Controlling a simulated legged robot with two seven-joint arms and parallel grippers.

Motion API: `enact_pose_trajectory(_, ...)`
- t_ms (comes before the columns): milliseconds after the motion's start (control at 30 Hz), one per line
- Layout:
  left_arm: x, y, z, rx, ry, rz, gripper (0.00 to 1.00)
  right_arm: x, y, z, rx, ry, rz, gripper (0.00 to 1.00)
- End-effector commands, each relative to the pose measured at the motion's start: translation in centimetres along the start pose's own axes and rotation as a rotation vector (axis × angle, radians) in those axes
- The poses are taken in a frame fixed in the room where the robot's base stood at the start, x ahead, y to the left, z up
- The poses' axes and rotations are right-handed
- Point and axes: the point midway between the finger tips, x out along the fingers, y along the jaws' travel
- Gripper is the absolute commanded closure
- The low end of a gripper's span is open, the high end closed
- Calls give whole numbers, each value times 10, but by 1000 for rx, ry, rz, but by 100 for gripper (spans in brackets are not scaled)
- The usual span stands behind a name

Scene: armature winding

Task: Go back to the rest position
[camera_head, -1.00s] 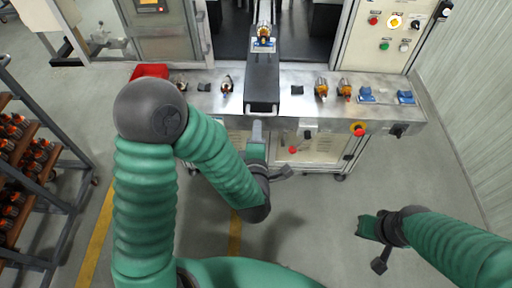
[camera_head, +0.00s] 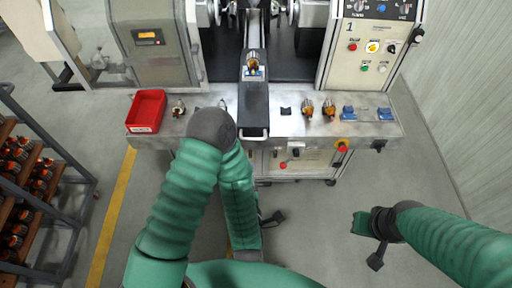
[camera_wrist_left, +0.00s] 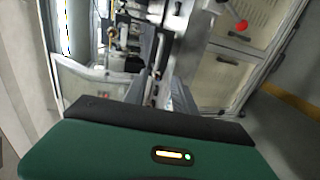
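My left arm comes in from the lower left and bends at a dark elbow (camera_head: 212,128) in front of the bench. Its forearm hangs down, and my left gripper (camera_head: 272,218) shows as a small dark part beside it, in front of the bench and mostly hidden. My right gripper (camera_head: 376,262) is low at the right, over bare floor, touching nothing. Its finger opening is too small to judge.
The steel bench (camera_head: 375,131) carries a red bin (camera_head: 147,111), several armatures (camera_head: 308,107), blue holders (camera_head: 384,114) and a dark slide with an armature (camera_head: 252,65). The winding machine stands behind. A rack (camera_head: 50,240) of armatures is at left. Floor at right is clear.

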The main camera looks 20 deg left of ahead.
Motion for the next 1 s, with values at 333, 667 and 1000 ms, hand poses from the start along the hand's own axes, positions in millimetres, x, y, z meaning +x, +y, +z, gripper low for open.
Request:
enact_pose_trajectory(333, 33, -33, 16, 240, -130, -151, 67, 26, 0, 6, 0, 0, 0, 100)
enact_pose_trajectory(667, 24, -83, -4, 1109, -650, -506, 67, 80, 0, 19, 0, 0, 0, 100)
enact_pose_trajectory(1000, -51, -86, -82, 1585, -1052, -720, 67, 102, 0, 24, 0, 0, 0, 100)
